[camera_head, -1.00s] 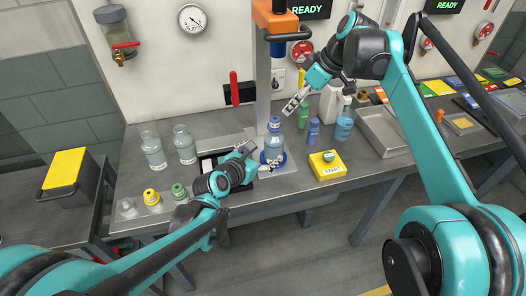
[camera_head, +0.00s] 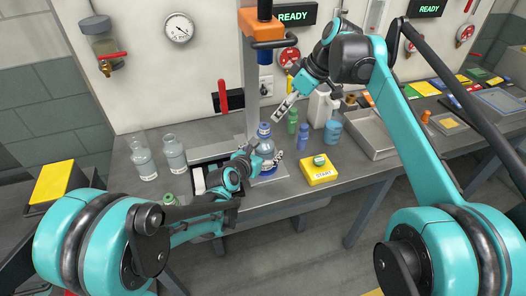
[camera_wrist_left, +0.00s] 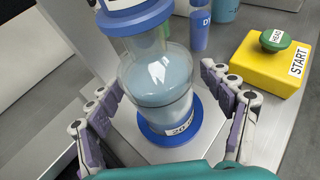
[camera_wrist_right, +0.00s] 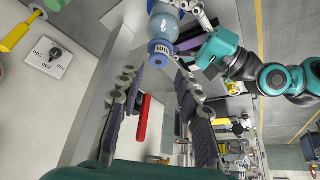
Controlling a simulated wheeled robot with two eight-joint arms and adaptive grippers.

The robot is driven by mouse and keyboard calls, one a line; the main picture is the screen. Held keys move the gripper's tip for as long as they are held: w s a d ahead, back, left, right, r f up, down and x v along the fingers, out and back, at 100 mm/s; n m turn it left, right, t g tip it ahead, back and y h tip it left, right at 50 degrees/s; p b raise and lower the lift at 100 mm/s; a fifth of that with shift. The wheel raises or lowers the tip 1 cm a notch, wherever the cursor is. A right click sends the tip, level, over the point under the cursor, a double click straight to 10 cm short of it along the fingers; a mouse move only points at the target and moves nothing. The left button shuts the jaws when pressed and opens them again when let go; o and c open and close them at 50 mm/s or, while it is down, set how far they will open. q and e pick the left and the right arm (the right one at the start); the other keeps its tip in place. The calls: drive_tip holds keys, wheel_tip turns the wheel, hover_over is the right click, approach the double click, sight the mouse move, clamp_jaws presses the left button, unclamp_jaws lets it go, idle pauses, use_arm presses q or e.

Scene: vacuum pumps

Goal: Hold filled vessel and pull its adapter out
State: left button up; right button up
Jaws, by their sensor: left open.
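The vessel (camera_head: 266,148) is a clear round flask of pale blue liquid, upright on a blue round base (camera_wrist_left: 163,135). Its blue adapter (camera_head: 264,130) sits in the neck; the left wrist view shows the adapter (camera_wrist_left: 135,17) at the top edge. My left gripper (camera_wrist_left: 160,82) is open, with one finger on each side of the vessel low on its body. Contact with the glass is not clear. My right gripper (camera_wrist_right: 157,78) is open and empty, above and beside the adapter (camera_wrist_right: 161,48). In the head view the right gripper (camera_head: 286,105) is right of the adapter.
A yellow START box (camera_head: 320,172) with a green button stands right of the vessel. Green (camera_head: 293,120) and blue (camera_head: 303,137) bottles stand behind it. Two flasks (camera_head: 174,154) are on the left. A post (camera_head: 250,85) with an orange head rises behind the vessel.

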sight(265, 127)
use_arm(q)
drive_tip(key=c, duration=1.8)
use_arm(e)
drive_tip(key=o, duration=0.6)
drive_tip(key=shift+s+a+f+m+t+h, duration=0.3)
drive_tip(key=shift+a+m+t+h, duration=0.3)
drive_tip(key=shift+m, duration=0.9)
drive_tip(key=shift+s+a+f+m+t+h, duration=0.15)
drive_tip(key=shift+a+f+m+t+h, duration=0.35)
drive_tip(key=shift+m, duration=1)
drive_tip(key=shift+s+a+f+m+t+h, duration=0.15)
drive_tip(key=shift+s+a+m+t+h, duration=0.4)
drive_tip(key=shift+m, duration=0.95)
drive_tip(key=shift+w+a+f, duration=0.1)
drive_tip(key=shift+w+a, duration=0.15)
drive_tip(key=shift+w, duration=0.1)
drive_tip(key=shift+x, duration=4.4)
drive_tip(key=shift+s+f, duration=0.1)
drive_tip(key=shift+s, duration=0.05)
